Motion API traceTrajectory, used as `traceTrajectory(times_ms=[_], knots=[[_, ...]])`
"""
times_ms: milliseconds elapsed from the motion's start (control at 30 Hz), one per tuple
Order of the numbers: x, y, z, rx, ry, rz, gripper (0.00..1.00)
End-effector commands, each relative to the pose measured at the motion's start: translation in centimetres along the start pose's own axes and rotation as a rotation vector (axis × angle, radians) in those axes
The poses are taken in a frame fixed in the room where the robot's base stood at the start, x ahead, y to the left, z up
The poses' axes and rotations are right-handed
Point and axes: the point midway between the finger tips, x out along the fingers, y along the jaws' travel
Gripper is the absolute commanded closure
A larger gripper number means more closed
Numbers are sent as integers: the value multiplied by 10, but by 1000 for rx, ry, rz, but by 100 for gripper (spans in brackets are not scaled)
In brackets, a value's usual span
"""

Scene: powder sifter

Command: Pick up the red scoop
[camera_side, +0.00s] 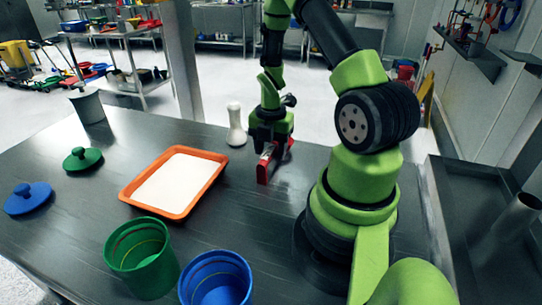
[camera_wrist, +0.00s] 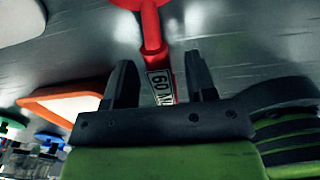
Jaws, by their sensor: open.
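The red scoop (camera_side: 264,171) is on the dark metal table, below my gripper (camera_side: 272,148) in the side view. In the wrist view the red scoop (camera_wrist: 152,30) has its round bowl at the top edge, and its handle with a "60 ML" label runs down between the two black fingers of my gripper (camera_wrist: 160,62). The fingers are open, one on each side of the handle, with a gap visible on both sides. The lower end of the handle is hidden behind the gripper body.
An orange tray (camera_side: 131,197) of white powder lies left of the scoop. A white bottle-shaped object (camera_side: 236,127) stands behind. A green container (camera_side: 142,262) and a blue container (camera_side: 216,285) stand in front. Green (camera_side: 82,159) and blue (camera_side: 28,198) lids lie far left.

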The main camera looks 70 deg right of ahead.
Motion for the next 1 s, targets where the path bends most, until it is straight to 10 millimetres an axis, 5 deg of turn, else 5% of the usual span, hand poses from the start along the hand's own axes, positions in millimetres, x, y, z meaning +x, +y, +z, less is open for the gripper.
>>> traceTrajectory(times_ms=[267,500,1000], knots=[[3,0,0,0,0,0,51],[2,0,0,0,0,0,100],[-15,1,1,1,-3,3,100]])
